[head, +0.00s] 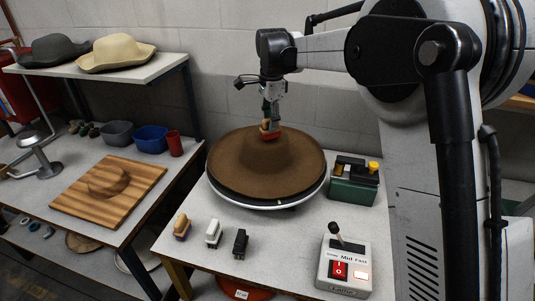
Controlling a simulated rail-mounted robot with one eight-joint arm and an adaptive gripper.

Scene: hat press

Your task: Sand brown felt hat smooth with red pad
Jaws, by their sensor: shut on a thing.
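The brown felt hat (240,175) lies brim-down on a round turntable (262,202) with a pale rim, in the middle of the head view. My gripper (269,118) points down over the hat's crown and is shut on the red pad (271,134), which has a wooden-coloured grip. The pad is at the top of the crown and appears to touch it. The exact contact is too small to tell.
Three brushes (213,233) stand in front of the turntable. A control box (346,265) with a lever and red switch is front right. A green box (353,185) stands right. A wooden board (108,190) lies on the left bench, with two hats (116,52) on a shelf above.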

